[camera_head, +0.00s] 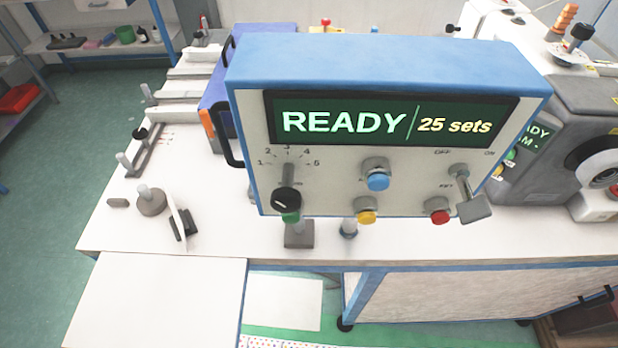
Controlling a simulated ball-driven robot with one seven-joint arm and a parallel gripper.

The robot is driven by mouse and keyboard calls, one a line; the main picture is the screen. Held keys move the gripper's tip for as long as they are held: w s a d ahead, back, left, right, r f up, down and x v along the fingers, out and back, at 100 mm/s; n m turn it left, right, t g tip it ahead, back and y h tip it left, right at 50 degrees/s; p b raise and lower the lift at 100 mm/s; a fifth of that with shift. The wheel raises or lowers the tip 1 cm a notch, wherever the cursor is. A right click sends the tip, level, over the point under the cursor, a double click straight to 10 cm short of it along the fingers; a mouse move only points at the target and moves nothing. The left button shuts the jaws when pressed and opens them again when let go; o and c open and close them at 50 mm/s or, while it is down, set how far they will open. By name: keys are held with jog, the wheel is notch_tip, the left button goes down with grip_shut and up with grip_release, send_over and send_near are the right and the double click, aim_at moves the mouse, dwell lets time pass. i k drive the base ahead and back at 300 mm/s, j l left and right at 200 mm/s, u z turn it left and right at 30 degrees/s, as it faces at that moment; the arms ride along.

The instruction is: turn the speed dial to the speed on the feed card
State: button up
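The blue and white control box (390,60) stands on the white table, its screen (393,121) reading "READY" and "25 sets". A thin white upright card (180,222) stands in a black holder at the left, seen nearly edge-on. No writing on it is readable, and I cannot tell if it is the feed card. My gripper is not in view.
Blue (378,182), yellow (366,217) and red (439,217) buttons and a grey key-like switch (472,207) sit right of the knob. A grey sewing machine (540,150) stands at the right. The table's front left (160,300) is bare.

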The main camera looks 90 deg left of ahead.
aim_at(286, 199)
jog(key=l+u, duration=0.1)
jog(key=u, duration=0.3)
jog(key=k+u, duration=0.15)
jog(key=u, duration=0.2)
jog(key=l+u, duration=0.1)
jog(key=u, duration=0.3)
jog(key=k+u, duration=0.15)
jog(key=u, duration=0.2)
jog(key=k+u, duration=0.1)
jog(key=k, duration=0.25)
jog(key=k+j+u, duration=0.15)
jog(key=k+j, duration=0.15)
jog(key=k+u, duration=0.35)
jog(key=k, duration=0.25)
jog(key=i+j+z, duration=0.15)
jog(key=z, duration=0.3)
jog(key=i+j+z, duration=0.3)
jog(key=z, duration=0.15)
jog(key=i+j+z, duration=0.15)
jog(key=j+z, duration=0.15)
jog(key=z, duration=0.15)
